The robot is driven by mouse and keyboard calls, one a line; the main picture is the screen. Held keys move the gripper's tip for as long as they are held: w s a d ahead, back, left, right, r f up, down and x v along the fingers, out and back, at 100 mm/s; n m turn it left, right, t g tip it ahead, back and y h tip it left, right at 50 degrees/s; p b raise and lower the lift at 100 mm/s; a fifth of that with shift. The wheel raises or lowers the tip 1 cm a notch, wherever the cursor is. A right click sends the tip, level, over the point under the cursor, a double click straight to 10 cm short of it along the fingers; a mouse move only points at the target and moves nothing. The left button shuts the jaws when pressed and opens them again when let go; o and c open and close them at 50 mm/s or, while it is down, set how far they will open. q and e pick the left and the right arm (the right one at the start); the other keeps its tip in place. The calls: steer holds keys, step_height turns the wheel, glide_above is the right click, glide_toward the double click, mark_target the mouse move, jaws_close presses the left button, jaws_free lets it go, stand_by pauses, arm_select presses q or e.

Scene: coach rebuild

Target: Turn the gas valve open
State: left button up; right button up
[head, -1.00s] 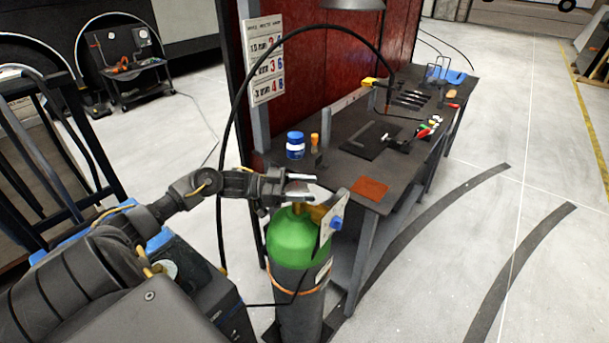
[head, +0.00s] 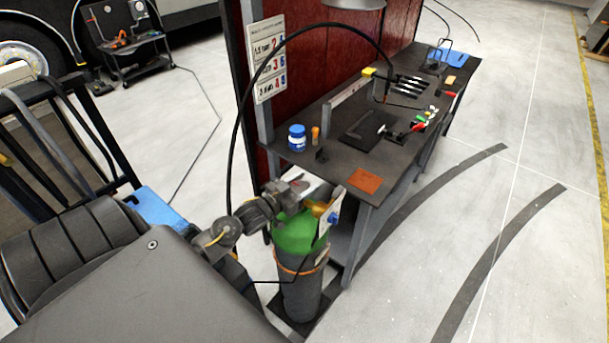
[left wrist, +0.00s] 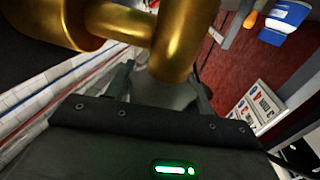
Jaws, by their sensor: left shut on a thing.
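The gas cylinder (head: 297,240) has a green shoulder and a dark grey body and stands upright at the near end of the workbench. A brass valve (head: 317,209) with a blue part (head: 332,217) sits on its top. My left gripper (head: 291,190) is at the top of this valve. In the left wrist view, the brass valve (left wrist: 183,40) fills the upper middle, and its stem runs down between the fingers of my left gripper (left wrist: 165,92). The gripper is shut on the valve. The fingertips are partly hidden by the brass. My right gripper is not in view.
The workbench (head: 345,170) holds a blue jar (head: 297,138), an orange-brown pad (head: 365,181) and several tools. A black hose (head: 235,150) arches over the cylinder. A red panel (head: 305,75) stands behind. The floor to the right is clear.

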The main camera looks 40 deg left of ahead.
arm_select(q)
steer(key=shift+n+y, duration=0.4)
steer(key=shift+y, duration=0.3)
stand_by(1.1)
steer(key=o, duration=1)
steer(key=shift+s+a+f, duration=0.1)
steer(key=shift+s+f, duration=0.05)
steer(key=shift+s, duration=0.2)
steer(key=shift+s+a+b, duration=0.2)
steer(key=shift+s+b, duration=0.35)
steer(key=shift+s, duration=1.1)
steer(key=shift+s+a+b, duration=0.15)
steer(key=shift+s+b, duration=0.4)
steer(key=shift+s, duration=1.15)
steer(key=shift+s+a+b, duration=0.2)
steer(key=shift+s+b, duration=0.35)
steer(key=shift+s, duration=1.1)
